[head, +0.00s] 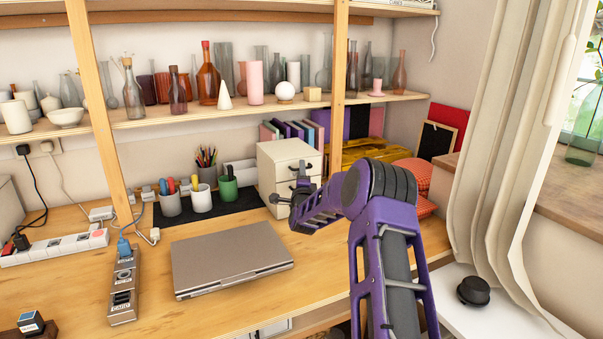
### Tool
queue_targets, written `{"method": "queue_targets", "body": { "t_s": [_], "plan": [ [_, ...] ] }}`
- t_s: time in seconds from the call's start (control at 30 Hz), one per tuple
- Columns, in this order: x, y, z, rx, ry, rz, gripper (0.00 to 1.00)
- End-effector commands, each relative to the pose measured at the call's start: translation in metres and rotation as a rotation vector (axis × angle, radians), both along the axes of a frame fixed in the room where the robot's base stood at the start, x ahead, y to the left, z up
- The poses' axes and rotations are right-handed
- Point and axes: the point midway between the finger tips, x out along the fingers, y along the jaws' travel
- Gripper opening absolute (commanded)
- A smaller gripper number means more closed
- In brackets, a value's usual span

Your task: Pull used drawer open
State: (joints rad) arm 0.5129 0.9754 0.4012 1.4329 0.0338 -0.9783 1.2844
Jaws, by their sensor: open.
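A small cream drawer unit (280,153) with dark handles stands on the wooden desk, against the wall, right of the pen cups. Its upper front shows, and no drawer stands visibly pulled out. My purple arm reaches in from the lower right. My gripper (285,195) is small and dark in this view, open, in front of the unit's lower front. My gripper and wrist hide part of the unit's front and right side. I cannot tell whether the fingers touch a handle.
A closed grey laptop (230,258) lies left of my arm. Pen cups (202,199) stand on a dark mat left of the unit. A wooden post (338,85) rises behind my wrist. A shelf (135,122) of bottles and vases runs above. Bare desk (185,318) shows before the laptop.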

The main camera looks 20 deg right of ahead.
Motion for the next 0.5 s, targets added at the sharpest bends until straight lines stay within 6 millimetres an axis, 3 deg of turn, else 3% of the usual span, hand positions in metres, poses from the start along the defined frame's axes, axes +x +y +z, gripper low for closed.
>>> {"method": "queue_targets", "body": {
  "t_s": [0.3,0.5],
  "plan": [
    [0.002,-0.0007,0.0006,0.0,0.0,0.0,0.42],
    [0.0018,-0.0006,0.0005,0.0,0.0,0.0,0.06]
  ]
}}
